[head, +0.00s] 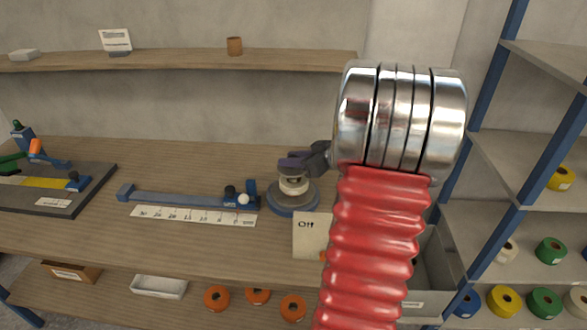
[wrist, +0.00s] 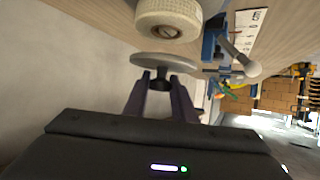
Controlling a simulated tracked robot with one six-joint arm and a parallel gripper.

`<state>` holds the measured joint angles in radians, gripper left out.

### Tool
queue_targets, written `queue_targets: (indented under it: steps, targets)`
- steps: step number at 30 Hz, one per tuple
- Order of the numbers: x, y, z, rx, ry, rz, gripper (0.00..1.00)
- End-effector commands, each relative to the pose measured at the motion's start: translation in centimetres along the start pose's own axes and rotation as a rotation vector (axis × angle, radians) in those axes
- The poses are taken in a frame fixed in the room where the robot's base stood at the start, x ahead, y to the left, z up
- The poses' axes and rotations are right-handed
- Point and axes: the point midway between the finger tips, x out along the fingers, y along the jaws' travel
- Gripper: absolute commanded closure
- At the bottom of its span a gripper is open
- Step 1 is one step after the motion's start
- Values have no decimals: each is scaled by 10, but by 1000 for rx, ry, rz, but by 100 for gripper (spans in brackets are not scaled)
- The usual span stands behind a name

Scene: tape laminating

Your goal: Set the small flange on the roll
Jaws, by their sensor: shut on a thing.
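My gripper (head: 298,163) hangs over the winding stand on the bench, its dark purple fingers shut on the small flange. In the wrist view the flange is a thin grey disc (wrist: 150,61) with a dark stem, and the stem is between the fingertips (wrist: 161,87). The cream tape roll (head: 294,187) stands on the blue round base (head: 290,209). The roll also shows in the wrist view (wrist: 150,18), with a metal centre. A narrow gap separates the flange from the roll there. In the head view the fingers hide most of the flange.
A blue rail (head: 180,197) with a white scale strip (head: 190,216) lies left of the stand. An "Off" card (head: 307,238) stands in front of it. A dark mat with tools (head: 95,188) is at far left. Orange rolls (head: 217,298) lie on the lower shelf.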

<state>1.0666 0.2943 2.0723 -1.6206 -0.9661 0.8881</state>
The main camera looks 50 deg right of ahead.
Motion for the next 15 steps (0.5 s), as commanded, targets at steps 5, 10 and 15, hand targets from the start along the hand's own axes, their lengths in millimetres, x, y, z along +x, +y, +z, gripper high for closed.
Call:
queue_targets:
  steps: [5,10,15]
  targets:
    - [3,0,7,1,-1,-1,100]
    - [13,0,27,3,-1,-1,100]
    - [16,0,34,0,0,1,100]
